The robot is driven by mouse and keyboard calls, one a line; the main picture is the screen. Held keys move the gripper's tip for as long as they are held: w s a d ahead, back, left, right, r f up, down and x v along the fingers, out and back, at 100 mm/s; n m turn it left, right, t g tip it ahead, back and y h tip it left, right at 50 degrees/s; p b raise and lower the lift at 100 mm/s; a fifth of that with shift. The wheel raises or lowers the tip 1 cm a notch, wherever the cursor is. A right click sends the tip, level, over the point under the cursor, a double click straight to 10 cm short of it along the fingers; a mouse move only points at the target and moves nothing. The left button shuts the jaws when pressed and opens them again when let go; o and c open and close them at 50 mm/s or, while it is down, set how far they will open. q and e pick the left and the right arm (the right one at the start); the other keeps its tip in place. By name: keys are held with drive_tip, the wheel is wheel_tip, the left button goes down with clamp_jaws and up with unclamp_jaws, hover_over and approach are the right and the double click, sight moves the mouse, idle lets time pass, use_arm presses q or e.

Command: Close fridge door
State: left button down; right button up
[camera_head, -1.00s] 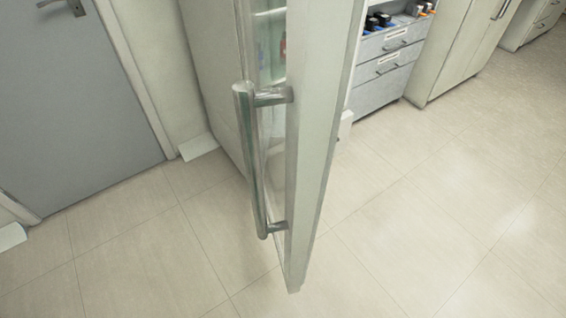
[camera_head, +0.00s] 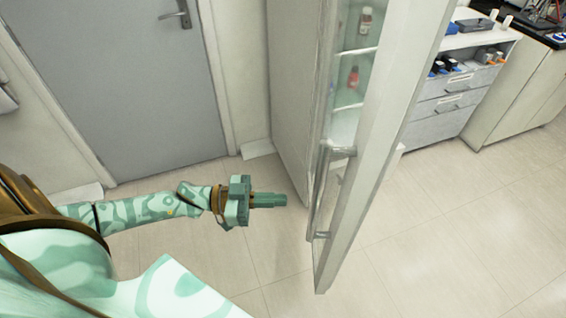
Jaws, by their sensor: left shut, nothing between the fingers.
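The fridge door (camera_head: 378,130) stands open, its edge toward me, in the middle right of the head view. Its metal handle (camera_head: 318,195) is on the left face of the door. The fridge body (camera_head: 290,75) is behind it, and bottles show through the door's glass. My left gripper (camera_head: 284,200) is shut and empty. It points right, a little left of the handle, and appears apart from it. My right gripper is not in view.
A grey room door (camera_head: 120,90) is at the left back. A drawer unit (camera_head: 440,105) and a cabinet (camera_head: 515,100) stand at the right. The tiled floor (camera_head: 450,230) at front right is clear.

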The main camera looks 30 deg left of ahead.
use_arm(q)
drive_tip(key=x, duration=1.1)
drive_tip(key=shift+w+d, duration=0.15)
drive_tip(key=shift+d, duration=0.1)
